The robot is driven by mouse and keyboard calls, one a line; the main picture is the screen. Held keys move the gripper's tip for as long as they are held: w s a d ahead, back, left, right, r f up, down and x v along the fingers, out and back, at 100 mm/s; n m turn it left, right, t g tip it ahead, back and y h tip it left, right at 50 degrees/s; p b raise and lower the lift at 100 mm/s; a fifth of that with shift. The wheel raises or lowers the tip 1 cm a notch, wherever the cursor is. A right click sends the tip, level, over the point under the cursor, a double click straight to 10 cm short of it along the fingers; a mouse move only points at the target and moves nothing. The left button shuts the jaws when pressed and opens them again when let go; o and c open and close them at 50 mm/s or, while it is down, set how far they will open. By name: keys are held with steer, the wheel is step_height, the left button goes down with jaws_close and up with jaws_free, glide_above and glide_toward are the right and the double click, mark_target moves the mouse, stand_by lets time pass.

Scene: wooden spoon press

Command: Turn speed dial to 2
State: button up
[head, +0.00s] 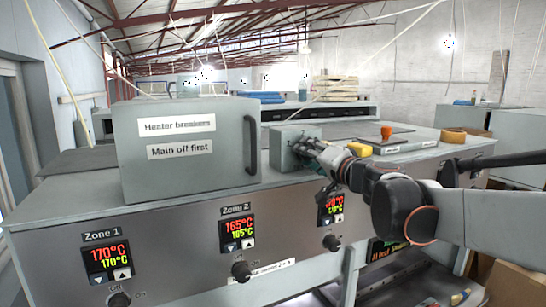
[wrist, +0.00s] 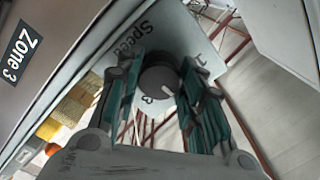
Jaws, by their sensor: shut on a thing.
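The speed dial (wrist: 157,80) is a dark round knob on a grey panel marked "Speed" (wrist: 130,38) in the wrist view. A pale pointer line shows on its face, and the figures 1 and 3 show on the panel around it. I cannot read clearly which figure the pointer meets. My gripper (wrist: 161,72) has its two green-padded fingers on either side of the dial, shut on it. In the head view my gripper (head: 312,154) is at the small grey-green box (head: 288,138), and the dial is hidden there.
A large grey heater-breaker box (head: 190,175) stands left of the small box. Zone displays (head: 107,261) and black knobs line the front panel below.

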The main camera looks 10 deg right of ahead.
steer(key=shift+m, duration=0.6)
steer(key=o, duration=1.1)
